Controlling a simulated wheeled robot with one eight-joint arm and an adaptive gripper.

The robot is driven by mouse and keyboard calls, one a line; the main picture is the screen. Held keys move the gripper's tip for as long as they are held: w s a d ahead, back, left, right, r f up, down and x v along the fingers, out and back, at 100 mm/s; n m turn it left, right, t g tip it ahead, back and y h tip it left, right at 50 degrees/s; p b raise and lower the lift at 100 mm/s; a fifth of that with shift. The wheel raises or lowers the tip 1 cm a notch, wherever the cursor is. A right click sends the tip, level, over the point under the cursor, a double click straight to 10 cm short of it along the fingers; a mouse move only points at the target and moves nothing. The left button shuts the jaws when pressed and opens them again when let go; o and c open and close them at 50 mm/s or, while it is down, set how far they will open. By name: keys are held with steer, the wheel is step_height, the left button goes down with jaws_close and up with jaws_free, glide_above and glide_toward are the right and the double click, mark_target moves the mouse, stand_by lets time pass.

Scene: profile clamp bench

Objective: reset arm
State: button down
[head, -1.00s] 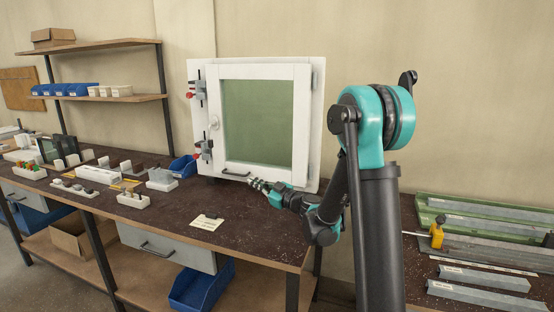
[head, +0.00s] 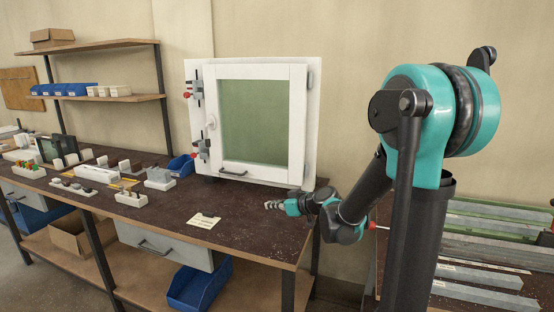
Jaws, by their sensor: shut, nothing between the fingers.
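My gripper (head: 270,205) is at the end of my teal and black arm, above the right part of the dark bench top (head: 245,225). It points left and its fingers are shut with nothing in them. It is apart from the white framed window (head: 301,122), which stands upright at the back of the bench. My arm rises from the lower right and hides part of the profile bench behind it.
Clamps with red tips (head: 188,95) sit on the window's left side. A small paper note (head: 203,221) lies in front of my gripper. Small holders and a blue bin (head: 181,165) stand at left. Metal profiles (head: 484,298) lie at right.

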steer(key=s+d+f+m+h, duration=0.1)
steer(key=s+d, duration=0.1)
steer(key=d, duration=0.1)
steer(key=s+d+f+m+h, duration=0.1)
steer(key=s+d+m+h, duration=0.1)
steer(key=d, duration=0.1)
steer(key=s+d+f+m+g+h, duration=0.1)
steer(key=s+d+f, duration=0.1)
steer(key=d, duration=0.1)
steer(key=shift+s+d+f+m+h, duration=0.1)
steer(key=shift+s+d+m+h, duration=0.1)
steer(key=shift+s+m+h, duration=0.15)
steer(key=s+d+f+m+h, duration=0.2)
steer(key=s+d+m+h, duration=0.35)
steer(key=d, duration=0.55)
steer(key=s+f+g, duration=0.2)
steer(key=s+f, duration=0.1)
steer(key=s, duration=0.4)
steer(key=s+f+g, duration=0.1)
steer(key=s+f, duration=0.3)
steer(key=s, duration=0.2)
steer(key=shift+s+d+f+g, duration=0.15)
steer(key=shift+s+f+g, duration=0.15)
steer(key=shift+s+g, duration=0.1)
steer(key=shift+w, duration=0.1)
